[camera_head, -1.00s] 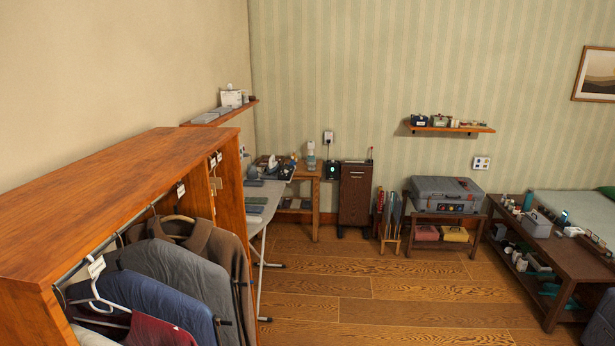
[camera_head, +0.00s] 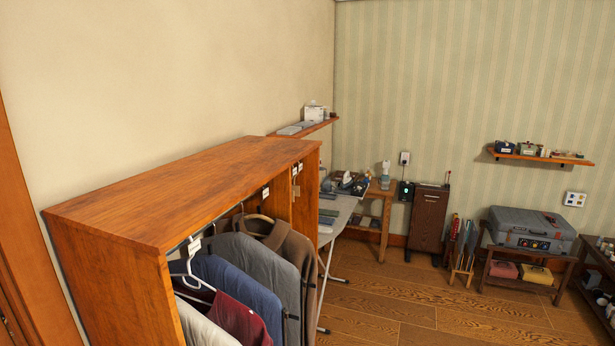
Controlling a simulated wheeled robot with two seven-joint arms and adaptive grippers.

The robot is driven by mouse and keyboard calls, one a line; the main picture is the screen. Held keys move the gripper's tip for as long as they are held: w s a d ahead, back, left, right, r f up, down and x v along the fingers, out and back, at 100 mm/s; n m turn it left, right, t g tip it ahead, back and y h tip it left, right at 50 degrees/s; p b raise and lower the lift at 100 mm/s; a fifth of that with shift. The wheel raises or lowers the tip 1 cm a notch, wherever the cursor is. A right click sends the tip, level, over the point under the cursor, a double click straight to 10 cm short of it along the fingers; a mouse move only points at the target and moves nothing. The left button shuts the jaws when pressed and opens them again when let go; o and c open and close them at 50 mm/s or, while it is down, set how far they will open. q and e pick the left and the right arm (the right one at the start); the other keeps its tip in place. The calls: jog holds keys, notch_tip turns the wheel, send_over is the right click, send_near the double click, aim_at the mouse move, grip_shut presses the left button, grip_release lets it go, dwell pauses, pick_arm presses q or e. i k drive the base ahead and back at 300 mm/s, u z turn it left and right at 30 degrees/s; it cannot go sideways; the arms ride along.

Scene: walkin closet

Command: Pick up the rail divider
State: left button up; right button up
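Small white tags that look like rail dividers hang at the hanging rail of the open wooden wardrobe (camera_head: 180,190). One white tag (camera_head: 194,244) is at the near end by a white hanger (camera_head: 190,268). Another tag (camera_head: 265,193) is farther along, near the inner upright. A third pale tag (camera_head: 296,171) is in the far section. They are small, and I cannot tell which of them is the rail divider. Neither of my grippers is in view.
Jackets and shirts (camera_head: 255,270) fill the wardrobe's front below the rail. An ironing board (camera_head: 336,215) stands just past its far end. A brown cabinet (camera_head: 429,220) and a bench with a grey case (camera_head: 532,230) line the back wall. Wooden floor (camera_head: 385,305) is open at lower right.

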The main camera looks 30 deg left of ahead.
aim_at(296, 188)
jog(key=i, duration=1.8)
jog(key=u, duration=1.05)
jog(key=i, duration=0.95)
jog(key=u, duration=1)
